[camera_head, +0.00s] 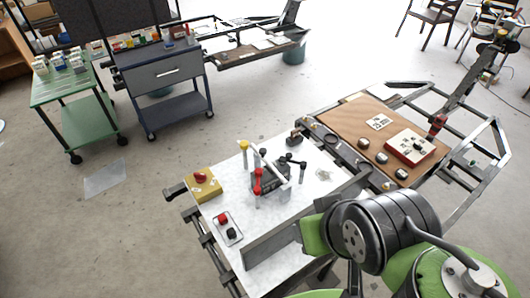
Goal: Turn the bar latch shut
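A dark mechanism (270,180) stands on the white tabletop (215,205). It carries a red-handled lever (257,182), upright at its front, and a pale bar (277,170) slanting along it. A black-knobbed handle (297,162) stands at its right, and a yellow-topped post (244,147) rises behind it to the left. At this size I cannot tell which of these parts is the bar latch, or whether it is open or shut. My green and grey arm fills the lower right, apart from the mechanism in the picture. My gripper's fingers do not show.
A yellow box with a red button (200,178) and a small plate with red and black knobs (228,228) sit on the table's left. A brown board (365,130) with several small items adjoins behind right. Open floor lies left.

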